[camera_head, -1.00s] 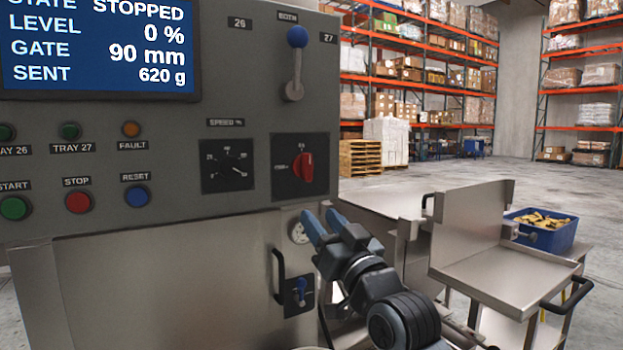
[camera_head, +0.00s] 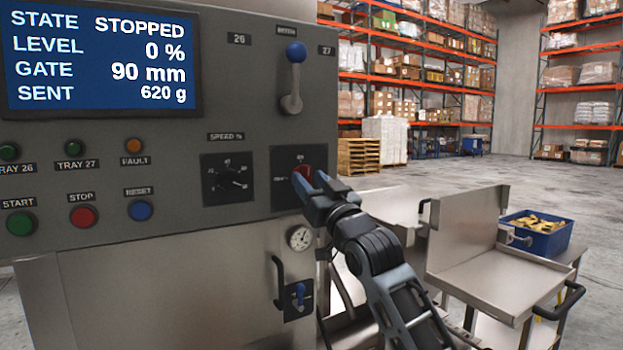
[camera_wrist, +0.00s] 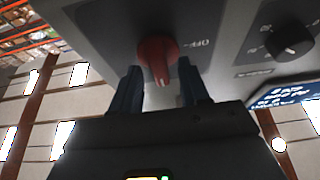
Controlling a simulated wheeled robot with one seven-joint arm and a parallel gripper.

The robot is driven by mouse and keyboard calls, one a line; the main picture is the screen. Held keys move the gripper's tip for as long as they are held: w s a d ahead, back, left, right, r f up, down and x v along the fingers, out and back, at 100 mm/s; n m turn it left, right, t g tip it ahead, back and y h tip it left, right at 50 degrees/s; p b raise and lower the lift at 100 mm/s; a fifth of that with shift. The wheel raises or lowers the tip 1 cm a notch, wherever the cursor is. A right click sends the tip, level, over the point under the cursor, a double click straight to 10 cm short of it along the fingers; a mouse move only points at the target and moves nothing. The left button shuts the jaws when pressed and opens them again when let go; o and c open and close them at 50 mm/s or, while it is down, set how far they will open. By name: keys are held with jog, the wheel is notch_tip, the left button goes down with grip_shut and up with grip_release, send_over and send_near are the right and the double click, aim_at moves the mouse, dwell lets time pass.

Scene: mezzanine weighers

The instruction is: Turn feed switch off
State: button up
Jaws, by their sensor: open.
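The feed switch is a red rotary knob (camera_head: 304,175) on a dark plate on the grey control panel (camera_head: 100,215), below the blue-balled lever. My gripper (camera_head: 303,186) is in front of the knob and partly hides it. In the wrist view the red knob (camera_wrist: 157,58) lies between the two open fingers of my gripper (camera_wrist: 160,90), with an OFF label beside it. I cannot tell whether either finger touches the knob. The display (camera_head: 100,55) reads STATE STOPPED, LEVEL 0 %, GATE 90 mm, SENT 620 g.
A black speed dial (camera_head: 228,180) is just left of the switch. The blue-balled lever (camera_head: 295,75) is above it. A steel tray (camera_head: 500,275) and blue bin (camera_head: 537,235) stand at right.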

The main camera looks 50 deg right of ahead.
grip_shut()
dwell(0.5)
